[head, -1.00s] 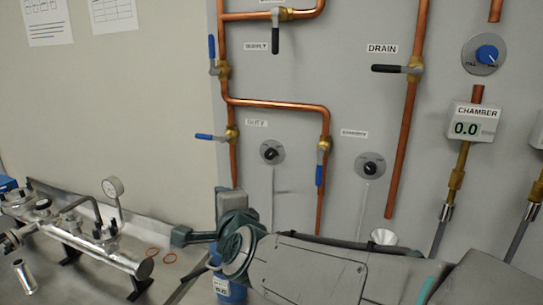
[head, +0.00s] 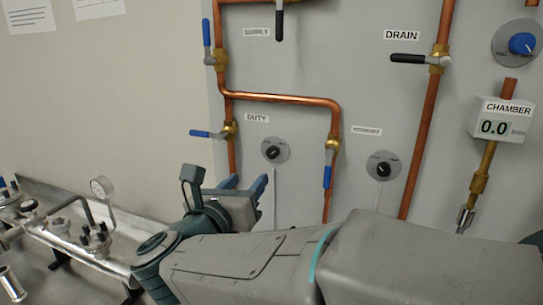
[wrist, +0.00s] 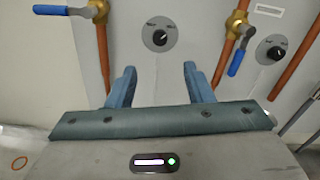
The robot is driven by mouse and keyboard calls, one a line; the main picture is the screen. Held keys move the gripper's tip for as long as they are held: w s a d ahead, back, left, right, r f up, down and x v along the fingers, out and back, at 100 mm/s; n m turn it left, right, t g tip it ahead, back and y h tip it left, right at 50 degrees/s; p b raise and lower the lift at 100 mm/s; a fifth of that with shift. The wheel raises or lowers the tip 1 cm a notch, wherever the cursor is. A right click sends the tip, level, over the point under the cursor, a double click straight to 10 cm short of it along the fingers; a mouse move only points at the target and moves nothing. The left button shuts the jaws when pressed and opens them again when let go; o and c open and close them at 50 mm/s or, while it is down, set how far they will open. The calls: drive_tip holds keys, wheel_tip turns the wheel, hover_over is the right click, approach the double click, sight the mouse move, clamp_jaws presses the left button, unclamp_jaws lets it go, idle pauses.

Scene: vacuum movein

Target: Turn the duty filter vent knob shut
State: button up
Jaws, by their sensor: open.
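The duty filter vent knob (head: 273,152) is a small black knob on a round grey dial plate, on the grey panel below the DUTY label (head: 257,118). In the wrist view the same knob (wrist: 159,37) sits ahead of and between my fingers, apart from them. My gripper (head: 246,186) is open and empty, below and a little left of the knob in the head view. Its two blue fingers (wrist: 155,82) point toward the panel. The knob is fully visible in both views.
A blue-handled valve (head: 212,133) is left of the knob and another blue handle (head: 327,177) hangs to the right. A similar black knob (head: 382,168) is at the standby dial. Copper pipes (head: 280,98) frame the duty knob. A metal manifold (head: 70,240) lies lower left.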

sight(271, 155)
drive_tip(key=p+x, duration=0.2)
drive_tip(key=x, duration=0.9)
drive_tip(key=shift+w+d+p, duration=0.1)
drive_tip(key=shift+w+p, duration=0.2)
drive_tip(key=shift+p, duration=0.05)
drive_tip(key=shift+c, duration=0.4)
drive_tip(key=c, duration=0.9)
drive_tip(key=shift+d, duration=0.15)
drive_tip(key=shift+f, duration=0.1)
